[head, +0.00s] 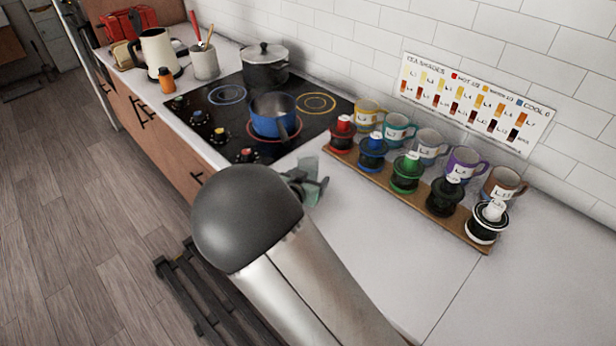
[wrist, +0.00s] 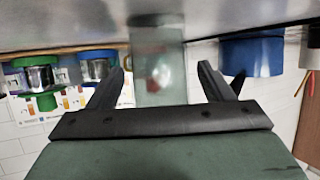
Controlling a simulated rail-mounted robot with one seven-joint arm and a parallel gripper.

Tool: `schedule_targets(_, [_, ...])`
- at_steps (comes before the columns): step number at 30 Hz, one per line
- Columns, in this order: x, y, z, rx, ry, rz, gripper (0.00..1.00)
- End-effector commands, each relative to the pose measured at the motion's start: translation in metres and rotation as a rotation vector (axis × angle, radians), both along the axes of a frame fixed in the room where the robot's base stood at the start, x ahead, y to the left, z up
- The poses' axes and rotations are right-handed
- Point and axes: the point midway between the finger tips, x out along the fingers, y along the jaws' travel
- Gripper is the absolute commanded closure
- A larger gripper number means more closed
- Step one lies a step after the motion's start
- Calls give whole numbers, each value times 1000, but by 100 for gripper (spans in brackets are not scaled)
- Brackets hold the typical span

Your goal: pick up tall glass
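The tall glass (wrist: 157,62) is clear and greenish. In the wrist view, which is upside down, it stands upright on the counter between the two dark fingers of my gripper (wrist: 161,70). The fingers are open, with a visible gap on each side of the glass. In the head view the glass (head: 308,166) shows only partly, beside my gripper (head: 312,186), on the counter just right of the cooktop. My arm's round grey joint hides much of the gripper and the lower glass.
A blue pot (head: 272,114) sits on the cooktop (head: 215,130) near the gripper. It also shows at right in the wrist view (wrist: 252,55). The counter in front of the board is clear.

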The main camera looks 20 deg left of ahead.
Motion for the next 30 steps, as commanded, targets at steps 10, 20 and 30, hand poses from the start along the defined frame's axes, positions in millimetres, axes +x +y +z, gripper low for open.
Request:
schedule_targets(10, [0,0,0,1,-1,0,77])
schedule_targets(20, [0,0,3,1,-1,0,77])
schedule_targets(30, [0,0,21,2,-1,-1,77])
